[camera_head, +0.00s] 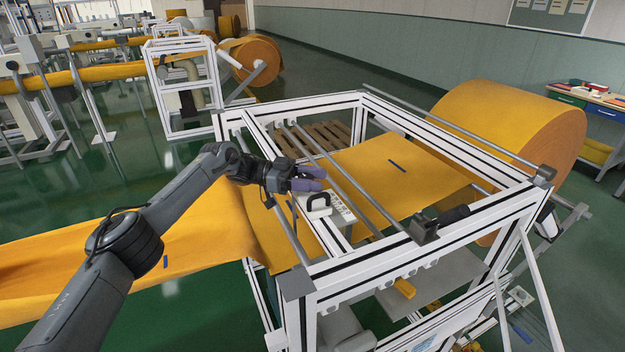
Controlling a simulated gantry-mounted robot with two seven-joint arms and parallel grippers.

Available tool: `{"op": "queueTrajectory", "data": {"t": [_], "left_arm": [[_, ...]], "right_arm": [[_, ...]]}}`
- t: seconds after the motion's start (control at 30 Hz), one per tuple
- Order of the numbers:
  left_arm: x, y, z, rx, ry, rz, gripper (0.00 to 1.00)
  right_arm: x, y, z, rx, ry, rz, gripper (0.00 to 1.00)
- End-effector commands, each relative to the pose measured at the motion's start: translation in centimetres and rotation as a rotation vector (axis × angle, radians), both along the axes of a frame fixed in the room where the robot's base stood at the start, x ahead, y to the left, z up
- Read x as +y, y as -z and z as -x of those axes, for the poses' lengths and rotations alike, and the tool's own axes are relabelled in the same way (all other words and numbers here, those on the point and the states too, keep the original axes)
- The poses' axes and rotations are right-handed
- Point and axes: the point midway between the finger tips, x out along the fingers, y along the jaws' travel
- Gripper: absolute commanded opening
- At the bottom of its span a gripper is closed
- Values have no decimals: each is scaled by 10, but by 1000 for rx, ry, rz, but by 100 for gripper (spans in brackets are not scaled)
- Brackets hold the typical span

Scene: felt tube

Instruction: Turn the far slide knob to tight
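My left gripper (309,179), with purple fingertips, reaches in from the left over the white frame (330,277). Its fingers lie close together, and I cannot tell whether there is a gap between them. No far slide knob can be made out clearly; my gripper and wrist hide part of the far side. A black clamp block (424,229) with a dark knob handle (454,215) sits on the near right rail. A white carriage plate (342,210) with a black loop handle (318,202) lies just below and right of my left gripper. My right gripper is not in view.
Metal rods (340,172) cross the frame. Yellow felt (400,175) runs through it from a large roll (515,125) at the right. A wooden pallet (315,138) shows behind the rods. Open green floor (400,85) lies beyond the frame.

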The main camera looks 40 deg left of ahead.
Motion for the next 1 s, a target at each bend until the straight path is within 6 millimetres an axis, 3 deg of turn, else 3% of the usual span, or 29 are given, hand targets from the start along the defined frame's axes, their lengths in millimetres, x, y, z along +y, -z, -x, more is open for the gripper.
{"op": "queueTrajectory", "data": {"t": [0.03,0.1,0.47,0.67,1.0], "left_arm": [[0,1,0,1,0,0,57],[0,1,0,1,0,0,67],[3,0,1,1,0,0,67],[23,0,10,0,-3,-1,67],[75,0,34,0,-1,-1,67]], "right_arm": [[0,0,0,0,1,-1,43],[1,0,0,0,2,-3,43],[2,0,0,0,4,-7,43],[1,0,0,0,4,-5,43],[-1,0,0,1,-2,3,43]]}}
